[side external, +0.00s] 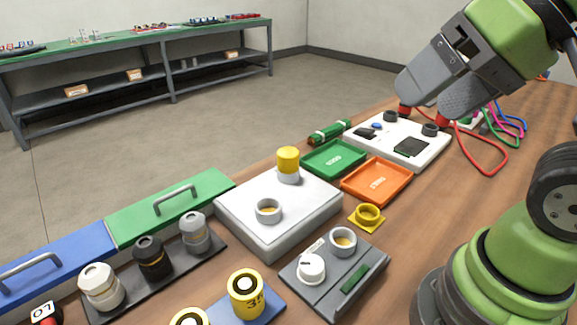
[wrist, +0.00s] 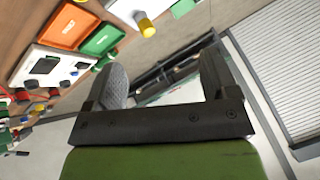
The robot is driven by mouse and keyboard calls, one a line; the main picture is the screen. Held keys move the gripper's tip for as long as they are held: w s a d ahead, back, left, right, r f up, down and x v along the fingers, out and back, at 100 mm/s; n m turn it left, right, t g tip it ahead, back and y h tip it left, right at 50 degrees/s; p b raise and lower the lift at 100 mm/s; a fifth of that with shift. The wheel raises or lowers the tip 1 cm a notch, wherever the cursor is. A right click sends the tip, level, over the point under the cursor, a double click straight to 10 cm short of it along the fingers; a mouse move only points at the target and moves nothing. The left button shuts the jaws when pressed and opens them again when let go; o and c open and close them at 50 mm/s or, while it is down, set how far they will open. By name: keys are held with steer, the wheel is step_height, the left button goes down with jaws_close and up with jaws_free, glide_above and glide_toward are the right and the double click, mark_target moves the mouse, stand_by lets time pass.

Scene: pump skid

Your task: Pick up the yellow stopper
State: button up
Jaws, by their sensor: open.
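The yellow stopper (side external: 288,159) stands upright in a grey collar on the far part of a white block (side external: 270,235). It also shows in the wrist view (wrist: 147,28) near the top, beyond my fingers. My gripper (side external: 428,100) is at the upper right of the side view, raised and tilted, with its two grey fingers apart and nothing between them. In the wrist view my gripper (wrist: 160,70) is also open and empty. It is well apart from the stopper, to the right of it in the side view.
A second, empty collar (side external: 268,209) is on the white block. Green (side external: 335,160) and orange (side external: 376,181) trays lie to its right. A white device with cables (side external: 440,150) sits near my gripper. A grey box with a knob (side external: 335,275) and a yellow square holder (side external: 367,218) are in front.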

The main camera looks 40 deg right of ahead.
steer(key=n+g+h, duration=0.1)
steer(key=n+g, duration=0.2)
steer(key=n, duration=0.3)
glide_above(289, 151)
steer(key=s, duration=0.4)
step_height(289, 151, down, 12)
steer(key=x, duration=0.2)
steer(key=d+x, duration=0.1)
steer(key=x, duration=0.2)
steer(key=shift+f, duration=0.2)
steer(key=x, duration=0.5)
steer(key=shift+w+f, duration=0.25)
steer(key=shift+w, duration=0.1)
steer(key=c, duration=1.1)
